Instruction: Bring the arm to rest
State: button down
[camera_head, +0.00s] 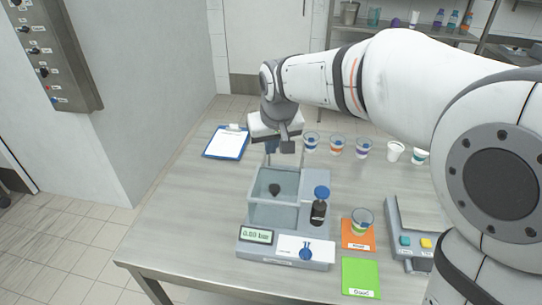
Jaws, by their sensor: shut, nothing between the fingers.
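My arm reaches in from the right edge of the head view, bent over the table. My gripper (284,148) points down above the table, just behind the grey filler machine (258,214) in this view. It is shut, and no object shows in it. The machine has a clear tank with a dark knob in it, and a small display. Parts of my fingers are small and hard to make out.
Several cups (337,146) stand in a row right of my gripper. A clipboard (224,143) lies left. A cup (363,222) stands on an orange card (357,242), behind a green card (361,278). A keyed device (409,241) sits right. The table's left is mostly clear.

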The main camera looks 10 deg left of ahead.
jog(key=s+d+m+h, duration=0.1)
jog(key=s+d+m, duration=0.35)
jog(key=d, duration=1.35)
jog(key=s+d+f+m+h, duration=0.1)
jog(key=s+d+f, duration=0.2)
jog(key=s+d, duration=0.8)
jog(key=s, duration=0.3)
jog(key=shift+d+f+m, duration=0.2)
jog(key=shift+f+m, duration=0.15)
